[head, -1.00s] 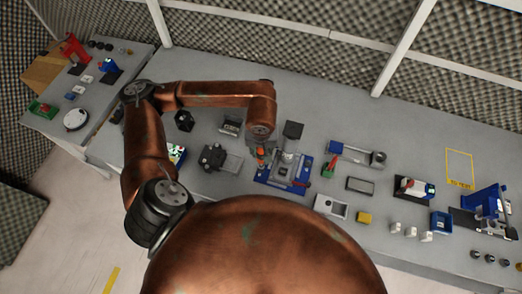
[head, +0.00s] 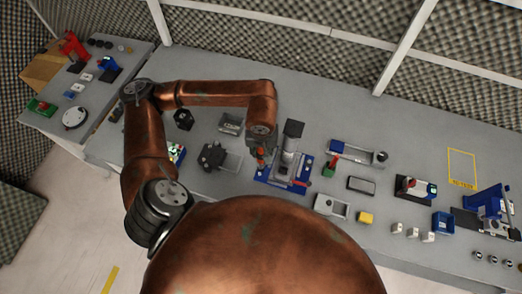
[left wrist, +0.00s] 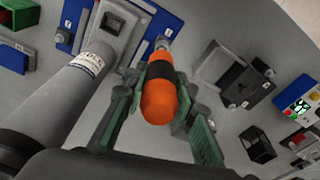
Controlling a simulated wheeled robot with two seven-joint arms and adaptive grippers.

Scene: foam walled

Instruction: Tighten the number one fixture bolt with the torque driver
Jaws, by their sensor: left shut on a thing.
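The torque driver (left wrist: 160,92), orange with a black band, is held in my left gripper (left wrist: 157,110), which is shut around its handle. In the head view, the left gripper (head: 259,153) is at the left side of the blue fixture base (head: 265,178), with only a little orange showing. In the left wrist view, the driver's metal tip points at the blue fixture plate (left wrist: 147,45). A grey cylinder with a white label (left wrist: 65,92) rises beside the driver. I cannot make out the number one bolt or whether the tip touches it. My right gripper is not in view.
A dark clamp-like device (head: 213,157) stands left of the fixture, and a small grey tray (head: 231,123) lies behind it. A red and green item (head: 332,166) is close on the right.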

